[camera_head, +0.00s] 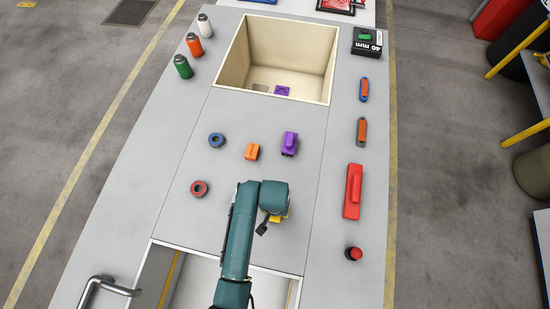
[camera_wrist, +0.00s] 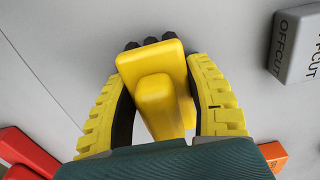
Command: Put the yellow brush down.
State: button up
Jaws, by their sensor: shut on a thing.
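The yellow brush (camera_wrist: 160,85) is between the two ridged yellow fingers of my gripper (camera_wrist: 158,68) in the wrist view. My gripper is shut on it. Dark bristles show at the brush's far end, towards the grey surface. In the head view my gripper (camera_head: 274,212) is over the front middle of the grey worktop (camera_head: 225,228), and a bit of yellow shows under it. My arm hides most of the brush there. I cannot tell whether the bristles touch the worktop.
An orange block (camera_head: 252,151) and a purple block (camera_head: 289,143) stand behind my gripper. Blue (camera_head: 216,140) and red (camera_head: 199,188) rings lie left. A red tool (camera_head: 353,190) lies right. A cream bin (camera_head: 233,62) is at the back. A grey OFFCUT block (camera_wrist: 296,45) shows in the wrist view.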

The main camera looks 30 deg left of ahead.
jog(key=shift+w, duration=0.1)
jog(key=o, duration=1.1)
jog(key=shift+o, duration=0.2)
notch_tip(320, 180, up, 12)
jog(key=shift+r+p, duration=0.1)
jog(key=shift+p, duration=1.1)
